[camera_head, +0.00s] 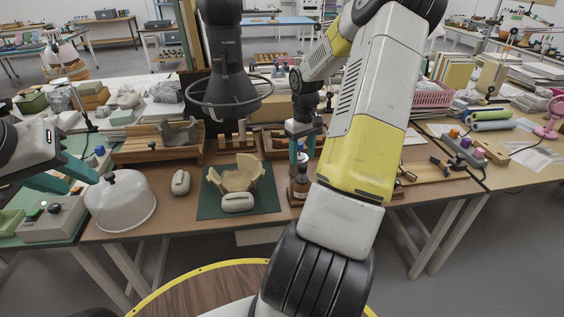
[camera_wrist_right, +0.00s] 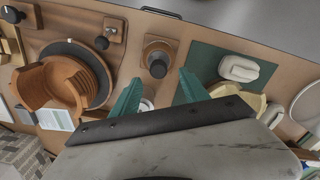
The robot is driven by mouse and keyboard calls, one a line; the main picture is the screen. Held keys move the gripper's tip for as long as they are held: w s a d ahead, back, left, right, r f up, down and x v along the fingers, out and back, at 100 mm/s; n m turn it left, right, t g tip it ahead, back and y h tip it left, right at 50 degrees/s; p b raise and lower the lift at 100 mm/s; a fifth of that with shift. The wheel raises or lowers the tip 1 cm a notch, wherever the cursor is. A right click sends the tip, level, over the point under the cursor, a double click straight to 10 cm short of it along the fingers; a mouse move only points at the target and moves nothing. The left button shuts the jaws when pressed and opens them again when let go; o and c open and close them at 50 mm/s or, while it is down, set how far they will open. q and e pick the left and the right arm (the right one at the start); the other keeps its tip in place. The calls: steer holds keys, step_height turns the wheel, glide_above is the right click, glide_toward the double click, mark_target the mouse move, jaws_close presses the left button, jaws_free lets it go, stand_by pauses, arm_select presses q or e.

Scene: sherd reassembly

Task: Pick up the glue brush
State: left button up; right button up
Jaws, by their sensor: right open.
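My right gripper (camera_head: 303,153) points down with its teal fingers apart, just above an amber bottle (camera_head: 300,188) with a pale label, behind my arm's elbow. In the right wrist view my right gripper (camera_wrist_right: 160,90) is open and empty. Beyond its fingertips, a dark round top (camera_wrist_right: 158,66) stands in a wooden holder (camera_wrist_right: 160,46). I cannot tell whether this top belongs to the glue brush; no brush is clearly seen. My left gripper (camera_head: 66,178) is at the left edge, its teal fingers apart, near the white dome.
A green mat (camera_head: 210,208) holds a partly assembled tan pot (camera_head: 235,176) and a white block (camera_head: 237,202). A white dome (camera_head: 120,202) stands left of it. In the right wrist view, a broken terracotta vessel (camera_wrist_right: 62,80) is at left. Wooden racks line the table's back.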

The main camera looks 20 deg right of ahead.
mark_target(303, 165)
steer(key=f, duration=0.5)
steer(key=shift+s+d, duration=0.1)
steer(key=shift+s, duration=0.1)
steer(key=c, duration=1.1)
